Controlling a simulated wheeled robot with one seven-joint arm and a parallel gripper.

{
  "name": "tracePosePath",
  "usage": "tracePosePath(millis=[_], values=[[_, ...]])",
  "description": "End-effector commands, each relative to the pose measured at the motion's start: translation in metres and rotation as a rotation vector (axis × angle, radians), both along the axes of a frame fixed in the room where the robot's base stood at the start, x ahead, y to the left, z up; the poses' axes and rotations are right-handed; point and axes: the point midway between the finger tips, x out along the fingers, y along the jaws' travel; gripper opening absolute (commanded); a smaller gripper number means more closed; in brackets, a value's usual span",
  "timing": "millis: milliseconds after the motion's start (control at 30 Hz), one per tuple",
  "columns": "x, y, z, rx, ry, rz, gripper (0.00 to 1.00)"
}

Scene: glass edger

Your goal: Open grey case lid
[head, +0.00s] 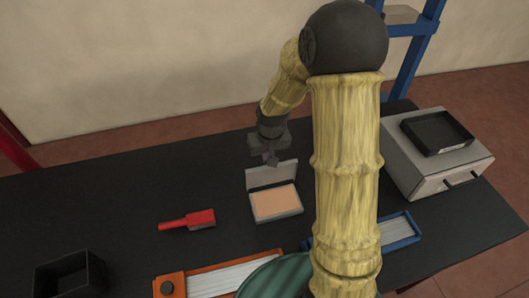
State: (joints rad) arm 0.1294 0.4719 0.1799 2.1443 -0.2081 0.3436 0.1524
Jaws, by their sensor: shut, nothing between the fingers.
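The grey case (275,217) lies on the black table in the middle of the head view. Its lid (270,176) is raised and stands tilted at the case's back edge. The open case shows a flat peach-coloured inside (275,201). My gripper (272,162) is shut and empty, just above the top edge of the lid. I cannot tell whether the fingertips touch the lid.
A red brush (188,221) lies left of the case. A black open box (70,275) is at front left. An orange-framed tray (166,288) and a blue-framed tray (403,233) lie in front. A grey drawer box (420,170) carrying a black tray (437,131) stands right. The back left table is clear.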

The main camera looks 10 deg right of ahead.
Motion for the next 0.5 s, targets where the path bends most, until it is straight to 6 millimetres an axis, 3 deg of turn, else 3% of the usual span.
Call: tracePosePath(millis=[333, 500], values=[[0.000, -0.001, 0.001, -0.001, 0.001, -0.002, 0.00], [-0.001, -0.002, 0.012, 0.000, -0.003, -0.002, 0.00]])
